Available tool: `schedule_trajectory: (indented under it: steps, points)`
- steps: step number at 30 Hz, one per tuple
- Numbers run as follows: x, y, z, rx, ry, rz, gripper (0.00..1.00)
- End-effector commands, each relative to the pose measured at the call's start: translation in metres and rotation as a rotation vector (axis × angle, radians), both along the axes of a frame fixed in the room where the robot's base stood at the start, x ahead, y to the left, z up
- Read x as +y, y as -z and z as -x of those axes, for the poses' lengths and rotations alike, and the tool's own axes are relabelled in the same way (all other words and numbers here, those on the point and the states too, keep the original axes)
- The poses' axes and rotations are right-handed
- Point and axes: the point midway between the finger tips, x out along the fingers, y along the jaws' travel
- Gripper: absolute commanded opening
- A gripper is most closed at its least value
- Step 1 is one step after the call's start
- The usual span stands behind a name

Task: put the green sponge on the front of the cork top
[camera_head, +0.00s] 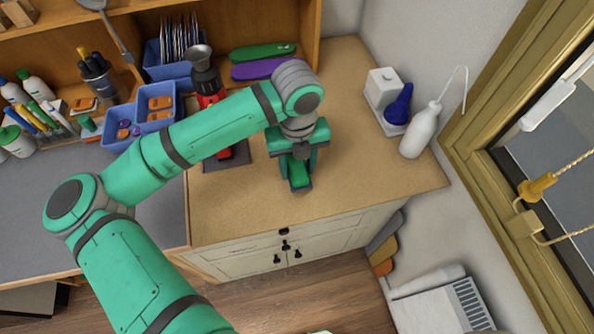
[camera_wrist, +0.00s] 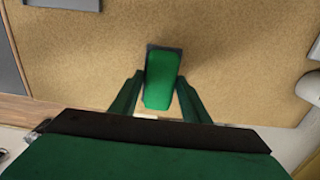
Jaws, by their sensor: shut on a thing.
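The green sponge (camera_head: 299,183) has a dark grey layer at its far end and under it. It also shows in the wrist view (camera_wrist: 162,80), upright in the picture. My gripper (camera_head: 296,172) points down over the cork top (camera_head: 390,180) and is shut on the sponge. In the wrist view its two fingers (camera_wrist: 158,92) lie on either side of the sponge. The sponge is over the front half of the cork top, near its middle. I cannot tell whether it touches the cork or hangs just above it.
A red and black tool (camera_head: 208,88) stands on a dark base left of my gripper. A white bottle (camera_head: 420,130), a blue bottle (camera_head: 399,104) and a white box (camera_head: 383,87) stand at the right edge. Green and purple insoles (camera_head: 264,68) lie on the back shelf. Cork around the sponge is clear.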

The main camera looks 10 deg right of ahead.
Motion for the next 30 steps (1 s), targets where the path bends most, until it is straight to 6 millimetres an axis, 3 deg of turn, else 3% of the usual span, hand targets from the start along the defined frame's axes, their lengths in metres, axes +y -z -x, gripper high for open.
schedule_trajectory:
  steps: [8, 19, 20, 21, 30]
  points:
    - [0.000, 0.034, -0.004, 0.002, -0.002, 0.001, 0.21]
    - [0.000, 0.038, -0.004, 0.001, -0.001, -0.001, 0.21]
    - [0.000, 0.038, -0.004, 0.000, -0.001, -0.001, 0.49]
    - [0.000, 0.038, -0.004, 0.000, -0.001, -0.001, 0.59]
    - [0.000, 0.037, -0.004, 0.000, -0.001, 0.000, 0.61]
